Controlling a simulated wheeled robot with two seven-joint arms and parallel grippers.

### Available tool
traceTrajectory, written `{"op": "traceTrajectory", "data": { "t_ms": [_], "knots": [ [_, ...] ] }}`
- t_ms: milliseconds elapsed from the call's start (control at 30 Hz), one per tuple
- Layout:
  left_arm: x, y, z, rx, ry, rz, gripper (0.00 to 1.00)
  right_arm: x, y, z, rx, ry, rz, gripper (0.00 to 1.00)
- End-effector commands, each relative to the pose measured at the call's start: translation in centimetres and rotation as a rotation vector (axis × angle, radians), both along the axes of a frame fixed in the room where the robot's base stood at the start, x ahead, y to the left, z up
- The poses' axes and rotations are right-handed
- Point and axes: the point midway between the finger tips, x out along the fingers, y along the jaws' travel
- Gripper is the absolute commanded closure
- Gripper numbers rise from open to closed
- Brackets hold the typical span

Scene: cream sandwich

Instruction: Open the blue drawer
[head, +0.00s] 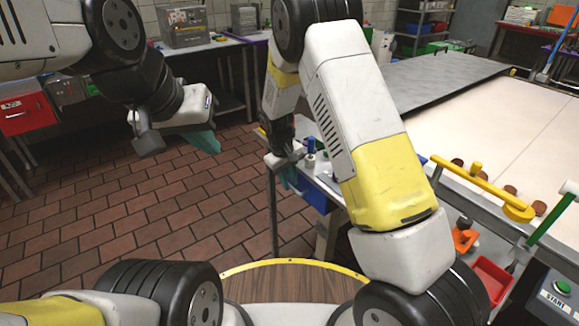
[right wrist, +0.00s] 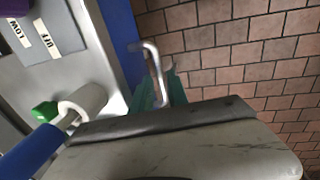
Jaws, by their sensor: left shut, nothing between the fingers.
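The blue drawer (head: 312,197) is under the near end of the workbench, partly hidden by my right arm. Its blue front (right wrist: 121,40) also shows in the right wrist view, with a bent metal handle (right wrist: 153,58) standing out from it. My right gripper (head: 288,177) is at the drawer's left side. In the right wrist view its teal fingers (right wrist: 160,92) lie on either side of the handle's near part; whether they press on it is unclear. My left gripper (head: 206,141) is shut and empty, over the floor, away from the drawer.
The bench top (head: 327,181) above the drawer carries small bottles; a green-capped item (right wrist: 46,111) is near my right wrist. A red tray (head: 491,277) and yellow handle (head: 484,184) are at right. The brick floor is clear.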

Motion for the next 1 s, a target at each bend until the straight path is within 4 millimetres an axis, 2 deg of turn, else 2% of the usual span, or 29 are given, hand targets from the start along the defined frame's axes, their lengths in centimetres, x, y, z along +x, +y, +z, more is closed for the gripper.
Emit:
{"op": "traceTrajectory", "data": {
  "t_ms": [100,200,1000],
  "knots": [
    [0.0,0.0,0.0,0.0,0.0,0.0,1.0,0.0,0.0,0.03,0.0,0.0,0.0,0.82],
    [0.0,0.0,0.0,0.0,0.0,0.0,1.0,0.0,0.01,0.04,0.0,0.0,0.0,1.0],
    [0.0,0.0,0.0,0.0,0.0,0.0,1.0,0.0,0.01,0.1,0.0,0.0,0.0,1.0]
  ]
}}
